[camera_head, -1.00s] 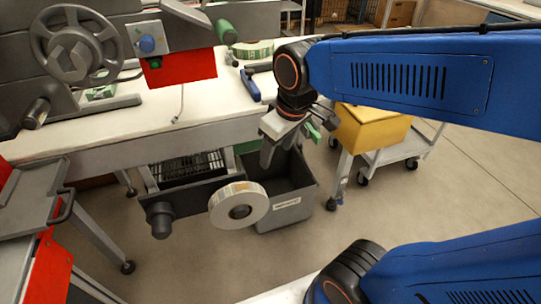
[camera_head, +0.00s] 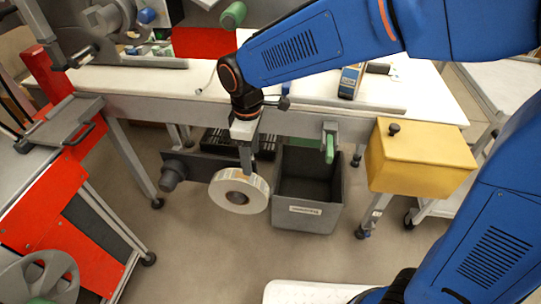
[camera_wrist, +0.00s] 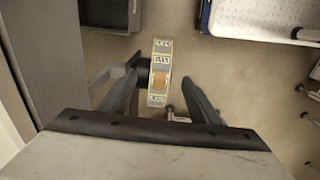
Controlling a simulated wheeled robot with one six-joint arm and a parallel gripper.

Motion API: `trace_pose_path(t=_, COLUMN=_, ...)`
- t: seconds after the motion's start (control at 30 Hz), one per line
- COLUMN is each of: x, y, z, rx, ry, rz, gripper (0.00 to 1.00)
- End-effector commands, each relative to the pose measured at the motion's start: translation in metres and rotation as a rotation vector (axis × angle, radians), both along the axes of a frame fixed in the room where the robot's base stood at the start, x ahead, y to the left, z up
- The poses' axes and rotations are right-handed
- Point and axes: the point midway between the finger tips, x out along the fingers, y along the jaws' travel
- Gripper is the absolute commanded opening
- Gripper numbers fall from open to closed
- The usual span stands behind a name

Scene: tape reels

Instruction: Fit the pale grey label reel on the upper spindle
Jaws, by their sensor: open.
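The pale label reel (camera_head: 228,201) stands upright at the right end of a dark bracket (camera_head: 208,163) below the bench. Its flat face and dark hub show in the head view. In the wrist view the reel (camera_wrist: 160,88) shows edge-on, with printed labels around its rim. My gripper (camera_head: 246,165) points down just above and behind the reel. Its fingers stand open on either side of the reel in the wrist view, and I see no grip on it. A green cylinder (camera_head: 232,15) sticks out above the bench; I cannot tell whether it is the upper spindle.
A grey knob (camera_head: 172,176) sits at the bracket's left end. A dark grey bin (camera_head: 308,216) stands right of the reel, under a green handle (camera_head: 329,148). A yellow box (camera_head: 420,165) is at right. A red and grey machine (camera_head: 60,205) is at left.

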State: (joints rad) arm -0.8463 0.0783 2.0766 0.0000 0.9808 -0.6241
Motion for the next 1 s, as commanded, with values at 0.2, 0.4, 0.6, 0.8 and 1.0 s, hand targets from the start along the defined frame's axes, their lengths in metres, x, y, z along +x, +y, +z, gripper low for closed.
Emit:
trace_pose_path(t=0.2, x=-0.002, y=0.009, z=-0.011, rx=-0.006, ry=0.004, rz=0.026, gripper=0.57)
trace_pose_path(t=0.4, x=-0.003, y=0.007, z=-0.037, rx=-0.007, ry=0.007, rz=0.024, gripper=0.57)
trace_pose_path(t=0.6, x=-0.002, y=0.007, z=-0.069, rx=-0.007, ry=0.007, rz=0.023, gripper=0.57)
trace_pose_path(t=0.8, x=-0.002, y=0.007, z=-0.099, rx=-0.007, ry=0.006, rz=0.022, gripper=0.57)
trace_pose_path(t=1.0, x=-0.002, y=0.007, z=-0.118, rx=-0.006, ry=0.005, rz=0.022, gripper=0.57)
